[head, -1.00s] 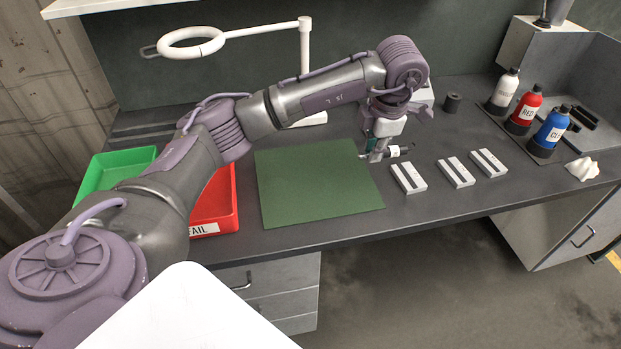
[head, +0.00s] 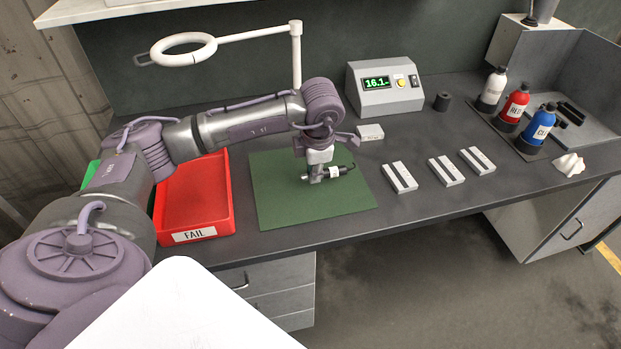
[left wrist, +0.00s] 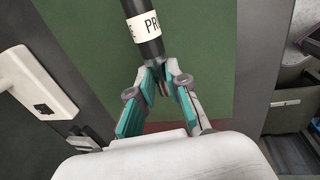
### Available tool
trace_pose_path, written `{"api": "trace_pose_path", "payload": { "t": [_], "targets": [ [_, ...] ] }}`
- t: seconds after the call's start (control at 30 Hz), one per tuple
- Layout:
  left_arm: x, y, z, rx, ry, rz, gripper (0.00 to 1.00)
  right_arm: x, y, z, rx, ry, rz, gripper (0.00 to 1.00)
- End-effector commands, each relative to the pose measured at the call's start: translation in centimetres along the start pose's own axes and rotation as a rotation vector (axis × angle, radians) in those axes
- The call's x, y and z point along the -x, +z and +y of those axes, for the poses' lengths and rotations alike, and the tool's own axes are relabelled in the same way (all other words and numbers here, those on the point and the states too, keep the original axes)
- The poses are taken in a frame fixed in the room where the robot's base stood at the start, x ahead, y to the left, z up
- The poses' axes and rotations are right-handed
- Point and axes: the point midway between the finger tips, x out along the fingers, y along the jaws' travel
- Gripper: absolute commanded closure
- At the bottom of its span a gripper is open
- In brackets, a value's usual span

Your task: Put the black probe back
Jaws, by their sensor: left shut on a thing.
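The black probe (head: 345,170) with a white label is in my left gripper (head: 314,178), over the green mat (head: 275,207) in the head view. The probe lies roughly level, its black end pointing right with a thin cable. In the left wrist view the probe (left wrist: 131,8) runs up from between the teal-padded fingers of the left gripper (left wrist: 160,78), its label partly readable. The fingers are shut on it. I cannot tell the exact height above the mat. My right gripper is not in view.
A grey meter (head: 384,95) with a lit display stands at the back. A small black cylinder (head: 442,102) stands right of it. White blocks (head: 399,177) lie right of the mat. A red FAIL tray (head: 195,236) is at left, bottles (head: 514,108) at right.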

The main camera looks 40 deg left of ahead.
Motion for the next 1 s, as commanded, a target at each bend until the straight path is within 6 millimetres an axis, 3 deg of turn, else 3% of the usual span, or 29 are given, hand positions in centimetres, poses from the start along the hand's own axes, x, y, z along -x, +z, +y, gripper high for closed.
{"api": "trace_pose_path", "payload": {
  "t": [0.17, 0.43, 0.7, 0.73, 0.87, 1.0],
  "targets": [
    [-0.7, -0.8, 0.0, -0.002, -0.001, -0.001, 1.00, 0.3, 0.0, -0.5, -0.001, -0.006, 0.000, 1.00],
    [-3.9, -0.8, -0.6, -0.001, -0.001, 0.001, 1.00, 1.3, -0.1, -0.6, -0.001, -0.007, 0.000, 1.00],
    [-4.2, -0.8, -0.7, -0.002, 0.000, -0.001, 1.00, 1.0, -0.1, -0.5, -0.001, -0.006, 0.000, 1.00],
    [-4.2, -0.8, -0.7, -0.002, 0.000, -0.001, 0.83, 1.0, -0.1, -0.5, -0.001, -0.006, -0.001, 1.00],
    [-4.2, -0.8, -0.7, -0.002, 0.000, -0.001, 0.61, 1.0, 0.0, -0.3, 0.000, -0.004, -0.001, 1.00],
    [-4.2, -0.8, -0.7, -0.002, 0.000, -0.001, 0.60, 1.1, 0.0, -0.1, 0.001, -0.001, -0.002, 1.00]
  ]
}}
